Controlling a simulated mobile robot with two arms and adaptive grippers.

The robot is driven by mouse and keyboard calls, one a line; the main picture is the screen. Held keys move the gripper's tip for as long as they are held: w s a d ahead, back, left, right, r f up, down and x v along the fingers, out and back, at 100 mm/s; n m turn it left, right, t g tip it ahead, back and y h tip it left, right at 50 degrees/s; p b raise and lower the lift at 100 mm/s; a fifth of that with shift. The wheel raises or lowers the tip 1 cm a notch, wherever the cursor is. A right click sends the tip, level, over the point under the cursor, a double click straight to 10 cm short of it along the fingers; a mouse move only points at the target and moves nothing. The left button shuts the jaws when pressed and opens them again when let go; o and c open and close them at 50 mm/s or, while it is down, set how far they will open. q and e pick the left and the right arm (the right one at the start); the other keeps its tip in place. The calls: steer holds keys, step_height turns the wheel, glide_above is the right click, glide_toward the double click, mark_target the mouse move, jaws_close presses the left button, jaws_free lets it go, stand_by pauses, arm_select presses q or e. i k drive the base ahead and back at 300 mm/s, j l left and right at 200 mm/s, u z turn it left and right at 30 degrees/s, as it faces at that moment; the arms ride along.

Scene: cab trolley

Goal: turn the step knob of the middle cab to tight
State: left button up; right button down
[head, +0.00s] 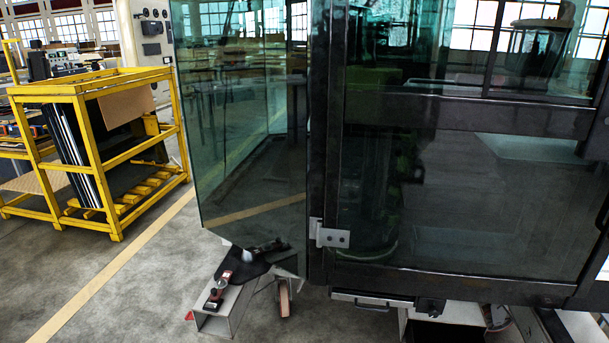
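A cab (325,180) with dark frame posts and tinted glass panels fills the middle and right of the head view, very close. Its large glass door (465,200) has a metal hinge (332,236) at the lower left. Below the cab's lower left corner, a black bracket-like part (250,264) sits over a pale metal support (222,318). A small reddish-brown and dark fitting with a rounded top (218,288) sits there; I cannot tell whether it is the step knob, nor its setting. Neither of my grippers shows.
A caster wheel (284,299) stands under the cab. A yellow rack (100,140) holding dark panels stands at the left. Grey floor (130,290) with a yellow line lies free between rack and cab. A dark step-like part (440,330) shows at the bottom right.

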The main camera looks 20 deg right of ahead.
mark_target(434, 313)
steer(key=l+z, duration=0.1)
steer(key=z, duration=1.45)
